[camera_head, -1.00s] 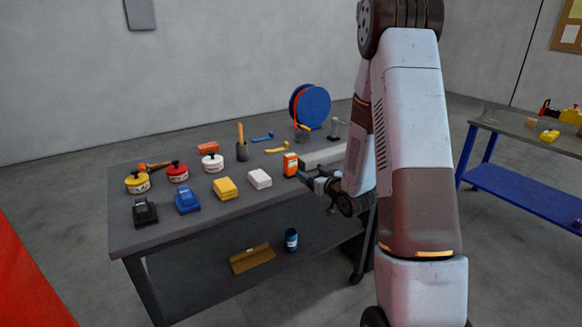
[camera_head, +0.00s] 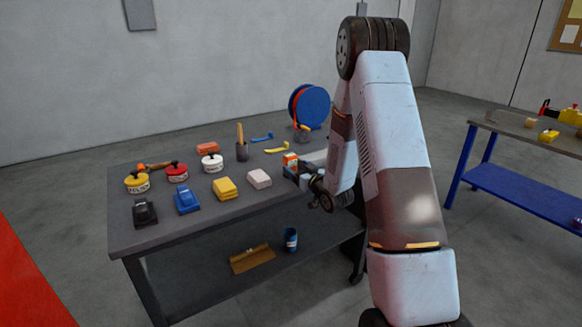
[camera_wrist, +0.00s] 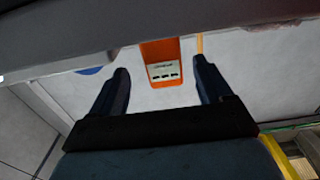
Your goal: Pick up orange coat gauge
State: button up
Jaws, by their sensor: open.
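The orange coat gauge (camera_head: 290,160) stands upright on the grey workbench, near its front right part. My gripper (camera_head: 301,180) is right beside it and hides its lower part in the head view. In the wrist view, the gauge (camera_wrist: 163,62) shows as an orange block with a pale label, between the two dark fingers of my open gripper (camera_wrist: 163,88). There is a gap on each side of it, and the fingers do not appear to touch it.
Several tins and a blue reel (camera_head: 312,105) stand farther off. A second table (camera_head: 520,183) is at right.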

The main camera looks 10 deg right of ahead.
aim_at(293, 165)
jog(key=shift+x, duration=2.6)
jog(key=shift+a+f, duration=0.1)
jog(key=shift+a, duration=0.05)
jog(key=shift+c, duration=0.2)
jog(key=c, duration=1)
jog(key=shift+c, duration=0.5)
